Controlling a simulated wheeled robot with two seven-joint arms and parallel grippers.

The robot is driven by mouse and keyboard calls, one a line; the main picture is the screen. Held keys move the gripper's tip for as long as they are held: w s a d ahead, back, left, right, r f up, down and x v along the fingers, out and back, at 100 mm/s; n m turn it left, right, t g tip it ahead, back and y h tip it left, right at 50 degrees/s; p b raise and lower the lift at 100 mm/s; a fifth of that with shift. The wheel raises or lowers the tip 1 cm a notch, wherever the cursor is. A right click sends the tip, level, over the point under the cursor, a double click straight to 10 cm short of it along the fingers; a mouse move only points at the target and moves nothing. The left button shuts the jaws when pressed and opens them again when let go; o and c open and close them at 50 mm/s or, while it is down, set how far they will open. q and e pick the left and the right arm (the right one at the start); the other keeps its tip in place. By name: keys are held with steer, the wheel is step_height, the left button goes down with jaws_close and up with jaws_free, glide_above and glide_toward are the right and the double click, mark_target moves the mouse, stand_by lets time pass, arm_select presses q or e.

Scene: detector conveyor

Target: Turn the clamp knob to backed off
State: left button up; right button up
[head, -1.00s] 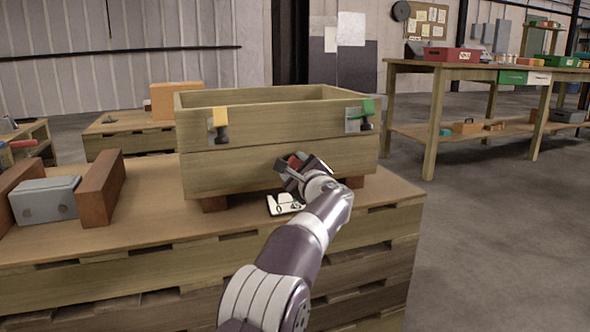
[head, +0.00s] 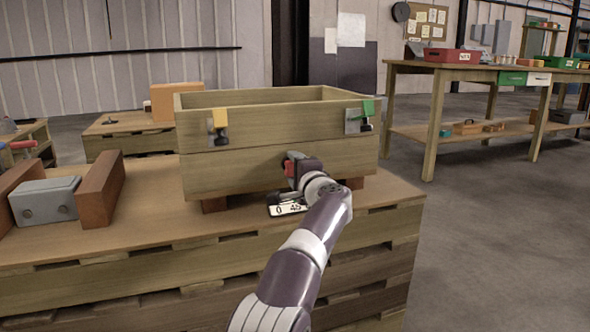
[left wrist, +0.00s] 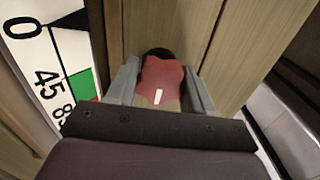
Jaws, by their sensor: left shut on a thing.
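The clamp knob (left wrist: 162,80) is red with a short white mark and sits between the two grey fingers of my left gripper (left wrist: 160,88) in the left wrist view. In the head view only a bit of the red knob (head: 289,168) shows beside my left gripper (head: 293,171), at the front wall of the wooden crate. My left gripper is shut on the knob. A white scale card (head: 286,209) reading 0 and 45 lies below it. In the wrist view this card (left wrist: 48,60) shows 0, 45, a black patch and a green patch, partly hidden by my gripper. My right gripper is out of view.
The crate (head: 230,172) stands on a pallet-like bench (head: 150,222), with a yellow latch (head: 219,122) and a green latch (head: 366,110) on its front. A grey block (head: 44,199) sits between two brown blocks at left.

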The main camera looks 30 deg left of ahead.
arm_select(q)
steer(key=shift+n, duration=0.4)
steer(key=o, duration=1)
steer(key=shift+s+d, duration=0.25)
steer(key=shift+d, duration=0.05)
steer(key=v, duration=1.1)
steer(key=shift+s+d+p, duration=0.3)
steer(key=shift+p, duration=0.05)
